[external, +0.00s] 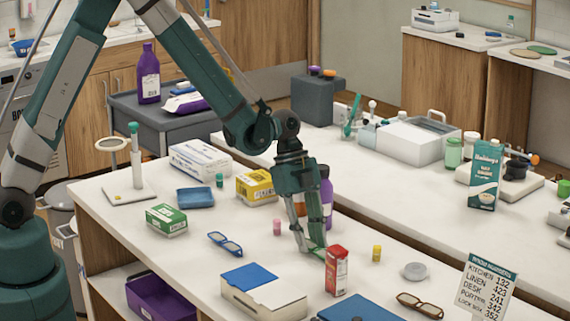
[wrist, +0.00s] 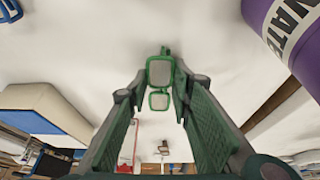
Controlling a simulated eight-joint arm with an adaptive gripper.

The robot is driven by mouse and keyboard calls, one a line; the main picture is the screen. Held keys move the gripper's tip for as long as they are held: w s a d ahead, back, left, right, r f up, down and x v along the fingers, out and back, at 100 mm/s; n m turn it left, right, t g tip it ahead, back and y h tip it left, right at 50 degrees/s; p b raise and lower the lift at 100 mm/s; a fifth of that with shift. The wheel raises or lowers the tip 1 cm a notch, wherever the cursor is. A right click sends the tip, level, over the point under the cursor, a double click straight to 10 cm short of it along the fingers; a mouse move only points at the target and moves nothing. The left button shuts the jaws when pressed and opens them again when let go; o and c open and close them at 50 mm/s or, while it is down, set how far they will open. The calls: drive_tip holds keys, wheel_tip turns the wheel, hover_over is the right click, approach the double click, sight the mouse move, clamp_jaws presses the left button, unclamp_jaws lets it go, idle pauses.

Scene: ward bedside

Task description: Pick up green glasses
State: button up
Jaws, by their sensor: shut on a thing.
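The green glasses (wrist: 160,72) are between my fingers in the wrist view, with the two lenses one above the other. In the external view only a small green part of the glasses (external: 318,252) shows at the fingertips, close to the white tabletop. My gripper (external: 309,247) points down and is shut on the green glasses; its fingers also show in the wrist view (wrist: 158,95). I cannot tell whether the glasses still touch the table.
A red carton (external: 337,271) stands just right of my fingertips. A purple bottle (external: 327,195) stands behind my gripper. A blue-and-white box (external: 262,292) is in front. Blue glasses (external: 225,243) lie to the left, brown glasses (external: 419,305) to the right.

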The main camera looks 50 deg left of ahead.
sight(309, 243)
drive_tip(key=shift+r, duration=0.15)
wheel_tip(309, 243, up, 10)
drive_tip(key=p, duration=0.1)
idle(0.6)
drive_tip(key=shift+a, duration=0.1)
idle(0.4)
